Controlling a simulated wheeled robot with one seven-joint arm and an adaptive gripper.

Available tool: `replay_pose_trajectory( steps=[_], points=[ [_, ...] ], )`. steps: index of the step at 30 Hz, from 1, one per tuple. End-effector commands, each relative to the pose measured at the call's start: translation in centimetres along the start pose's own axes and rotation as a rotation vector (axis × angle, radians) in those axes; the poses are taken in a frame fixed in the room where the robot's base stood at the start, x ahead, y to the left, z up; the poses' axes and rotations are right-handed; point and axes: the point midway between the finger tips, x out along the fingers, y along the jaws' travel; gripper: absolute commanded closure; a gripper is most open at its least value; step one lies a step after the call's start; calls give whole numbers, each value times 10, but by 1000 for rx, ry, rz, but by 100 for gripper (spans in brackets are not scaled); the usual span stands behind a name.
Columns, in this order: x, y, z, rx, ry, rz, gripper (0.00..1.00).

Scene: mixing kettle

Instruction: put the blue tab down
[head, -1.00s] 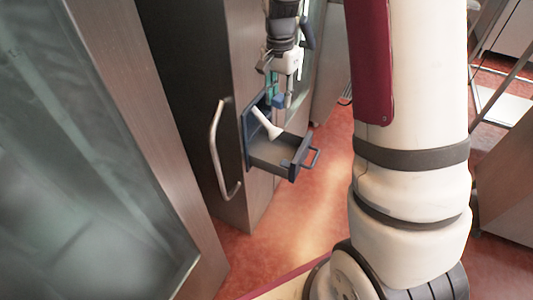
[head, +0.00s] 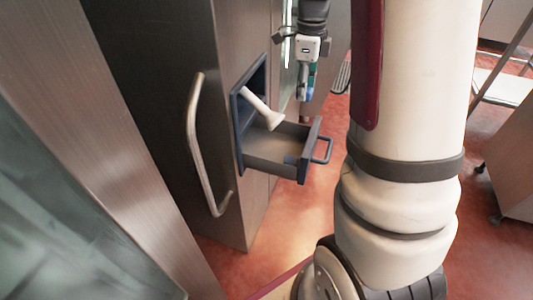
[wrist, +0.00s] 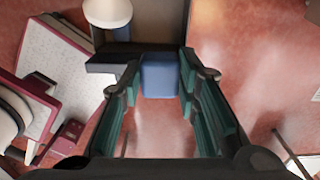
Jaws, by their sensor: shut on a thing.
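The blue tab (wrist: 160,76) is a small blue block between the green-lined fingers of my gripper (wrist: 160,85) in the wrist view. My gripper is shut on it. In the head view my gripper (head: 306,92) hangs above and to the right of the open drawer, and the blue tab (head: 303,97) shows only as a small blue patch at the fingertips. The gripper points down.
A dark blue drawer (head: 278,166) stands open from a steel cabinet, with a bar handle (head: 327,150) in front. A white funnel-like piece (head: 263,108) leans in the drawer. A long door handle (head: 194,135) is at left. Red floor lies below.

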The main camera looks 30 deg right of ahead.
Motion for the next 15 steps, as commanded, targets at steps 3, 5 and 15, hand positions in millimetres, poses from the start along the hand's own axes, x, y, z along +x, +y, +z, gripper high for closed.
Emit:
replay_pose_trajectory(
  steps=[3,5,15],
  points=[
    [10,0,-2,27,-1,1,96],
    [20,0,-2,30,0,4,96],
    [99,0,-2,27,0,5,96]
  ],
)
